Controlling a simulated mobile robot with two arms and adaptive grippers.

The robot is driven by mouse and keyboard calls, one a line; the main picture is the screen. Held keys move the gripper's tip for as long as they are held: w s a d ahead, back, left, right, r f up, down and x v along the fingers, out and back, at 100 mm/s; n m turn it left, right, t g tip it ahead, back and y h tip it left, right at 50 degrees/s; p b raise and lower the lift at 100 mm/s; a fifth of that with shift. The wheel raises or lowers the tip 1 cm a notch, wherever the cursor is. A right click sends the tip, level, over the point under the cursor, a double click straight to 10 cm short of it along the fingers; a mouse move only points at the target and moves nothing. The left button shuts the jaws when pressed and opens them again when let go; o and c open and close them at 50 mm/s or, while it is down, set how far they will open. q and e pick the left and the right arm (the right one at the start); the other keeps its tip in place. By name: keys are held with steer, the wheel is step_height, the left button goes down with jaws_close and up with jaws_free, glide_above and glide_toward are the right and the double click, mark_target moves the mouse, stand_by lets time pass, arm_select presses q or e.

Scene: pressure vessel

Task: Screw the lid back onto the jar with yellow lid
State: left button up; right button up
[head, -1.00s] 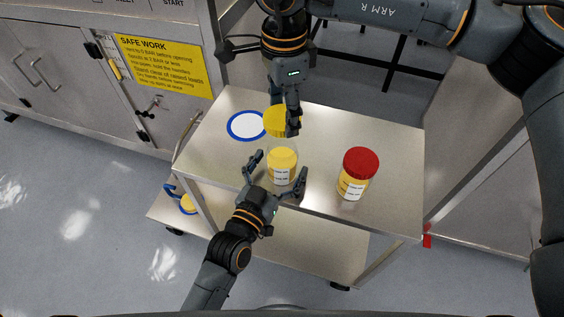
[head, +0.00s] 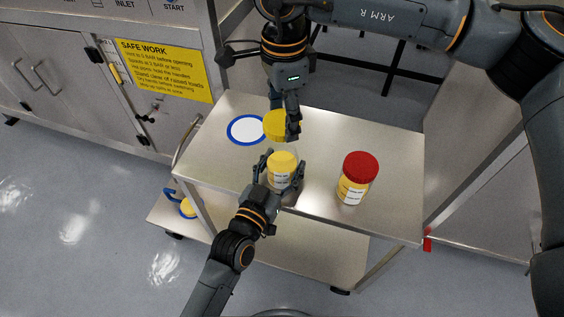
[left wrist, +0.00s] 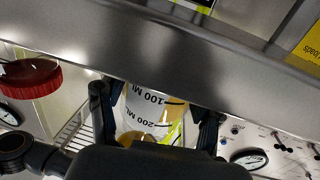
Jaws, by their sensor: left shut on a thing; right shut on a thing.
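The jar (head: 281,173), clear with yellow contents and a white label, stands upright on the metal cart top. My left gripper (head: 284,178) is shut on the jar's sides from the front. In the left wrist view the jar (left wrist: 150,115) shows volume marks between my left gripper's fingers (left wrist: 155,112). The yellow lid (head: 278,126) is at the jar's top end, gripped by my right gripper (head: 284,124), which comes down from above. Whether the lid touches the jar's rim I cannot tell. The far finger of my right gripper is mostly hidden.
A jar with a red lid (head: 358,172) stands to the right on the cart top (head: 220,165). A white disc with a blue rim (head: 247,129) lies at the left. A blue and yellow object (head: 186,207) sits on the lower shelf.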

glide_above(283, 150)
steer(key=shift+w+f, duration=0.1)
steer(key=shift+f, duration=2.4)
steer(key=shift+f, duration=0.85)
steer(key=shift+f, duration=0.55)
